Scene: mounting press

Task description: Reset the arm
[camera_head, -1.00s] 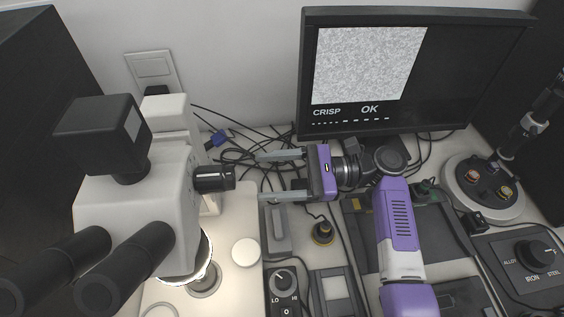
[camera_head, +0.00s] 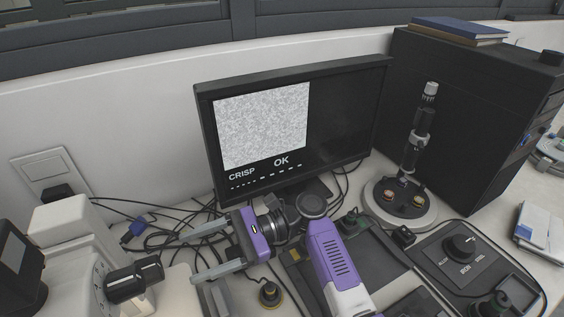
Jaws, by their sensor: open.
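My purple arm reaches in from the bottom centre of the head view. My gripper (camera_head: 186,256) points left, with its two grey fingers spread apart and nothing between them. It hangs over the bench between the white microscope at the left and the monitor. The microscope's dark focus knob (camera_head: 134,278) is a short way left of the fingertips, apart from them.
The monitor (camera_head: 345,120) shows a grey speckle, "CRISP" and "OK". The mounting press (camera_head: 420,140) stands on a round base at its right. A dial box (camera_head: 462,247) marked ALLOY, IRON, STEEL sits lower right. A black computer tower (camera_head: 480,110) and loose cables (camera_head: 170,222) are behind.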

